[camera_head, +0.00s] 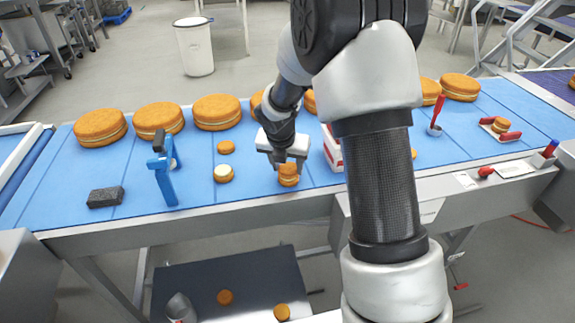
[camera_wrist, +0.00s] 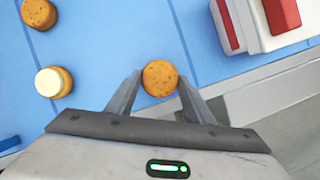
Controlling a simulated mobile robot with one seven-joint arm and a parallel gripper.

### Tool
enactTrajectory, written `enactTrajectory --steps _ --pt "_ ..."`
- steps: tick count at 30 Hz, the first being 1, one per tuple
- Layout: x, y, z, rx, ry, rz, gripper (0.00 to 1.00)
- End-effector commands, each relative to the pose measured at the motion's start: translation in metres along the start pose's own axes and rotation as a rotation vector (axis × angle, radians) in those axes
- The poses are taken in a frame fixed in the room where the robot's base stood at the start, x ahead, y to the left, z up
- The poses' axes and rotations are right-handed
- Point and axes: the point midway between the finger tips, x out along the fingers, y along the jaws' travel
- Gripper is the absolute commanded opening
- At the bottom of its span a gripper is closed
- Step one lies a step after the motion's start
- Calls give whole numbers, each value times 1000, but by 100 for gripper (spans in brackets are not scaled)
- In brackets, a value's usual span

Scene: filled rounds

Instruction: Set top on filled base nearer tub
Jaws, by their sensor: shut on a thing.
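My gripper (camera_head: 286,165) points down over the blue belt, its fingers shut on an orange-brown top (camera_wrist: 160,78). In the head view the top (camera_head: 289,168) is right above a second round, the base (camera_head: 289,182), with a pale line between them. I cannot tell whether they touch. In the wrist view the top hides this base. A cream-topped filled base (camera_head: 223,174) stands to the left; it also shows in the wrist view (camera_wrist: 50,82). Behind it lies a plain round (camera_head: 226,147). A white-and-red container (camera_head: 333,150), perhaps the tub, stands right of my gripper, partly hidden by my arm.
Several large rounds (camera_head: 217,112) line the belt's back. A blue stand (camera_head: 163,178) and a dark block (camera_head: 105,197) are at the left. A small cup (camera_head: 434,130) with a red-handled tool and a tray (camera_head: 500,136) are at the right. Two rounds lie on the lower shelf (camera_head: 240,265).

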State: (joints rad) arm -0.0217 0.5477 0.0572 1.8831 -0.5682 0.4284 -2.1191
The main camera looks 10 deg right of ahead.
Motion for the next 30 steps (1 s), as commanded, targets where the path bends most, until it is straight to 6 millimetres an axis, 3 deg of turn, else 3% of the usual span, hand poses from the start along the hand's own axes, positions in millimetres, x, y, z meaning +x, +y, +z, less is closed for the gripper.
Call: enactTrajectory --steps 10,11,14,20,24,30 --pt "4 0 -2 0 0 0 37" --pt "4 0 -2 0 0 0 52" --pt "4 0 -2 0 0 0 69" --pt "4 0 -2 0 0 0 69" --pt "4 0 -2 0 0 0 88" --pt "4 0 -2 0 0 0 88"
